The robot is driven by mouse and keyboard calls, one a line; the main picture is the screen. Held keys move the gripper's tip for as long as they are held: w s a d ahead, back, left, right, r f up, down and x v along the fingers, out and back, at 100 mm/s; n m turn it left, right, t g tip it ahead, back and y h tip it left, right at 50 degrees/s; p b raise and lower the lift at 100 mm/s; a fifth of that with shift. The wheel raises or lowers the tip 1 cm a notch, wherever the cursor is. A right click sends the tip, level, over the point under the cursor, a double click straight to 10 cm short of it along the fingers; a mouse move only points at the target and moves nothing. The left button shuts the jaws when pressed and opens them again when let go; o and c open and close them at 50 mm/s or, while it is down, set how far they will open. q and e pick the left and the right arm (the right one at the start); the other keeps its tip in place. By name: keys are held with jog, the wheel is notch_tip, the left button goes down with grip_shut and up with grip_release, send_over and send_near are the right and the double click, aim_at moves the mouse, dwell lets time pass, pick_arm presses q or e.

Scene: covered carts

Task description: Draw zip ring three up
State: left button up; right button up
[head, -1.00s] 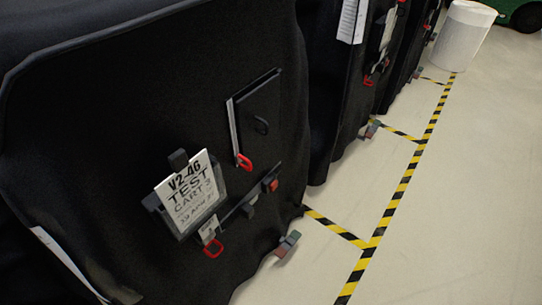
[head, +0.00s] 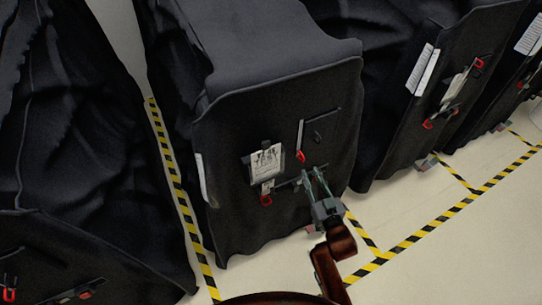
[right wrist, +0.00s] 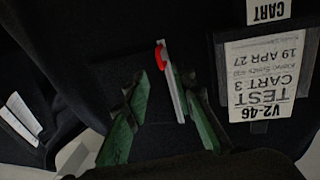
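A black-covered cart with a white label (head: 266,163) stands in the middle of the head view. The label reads V2-46 TEST CART 3 and shows upside down in the right wrist view (right wrist: 263,78). A red zip ring (head: 300,156) hangs at the lower end of a pale upright strip, right of the label. In the wrist view the ring (right wrist: 161,55) and strip (right wrist: 177,95) lie between my finger lines. My right gripper (head: 314,170) is open in front of the cover, just below the ring. I cannot tell whether it touches. My left gripper is out of view.
A second red ring (head: 265,200) hangs below the label. Other black-covered carts stand on both sides, the right one with red rings (head: 428,124). Yellow-black tape (head: 410,240) marks the pale floor, which is open at the lower right.

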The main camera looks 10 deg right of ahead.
aim_at(303, 160)
jog(key=w, duration=0.2)
jog(key=w+b, duration=0.1)
jog(key=w, duration=0.2)
jog(key=w+a, duration=0.1)
jog(key=w, duration=0.2)
jog(key=shift+a+r+b, duration=0.1)
jog(key=shift+r+b, duration=0.15)
jog(key=shift+b, duration=0.05)
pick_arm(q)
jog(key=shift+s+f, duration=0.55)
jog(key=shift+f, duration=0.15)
pick_arm(e)
jog(key=shift+s, duration=0.1)
jog(key=shift+c, duration=0.4)
grip_shut()
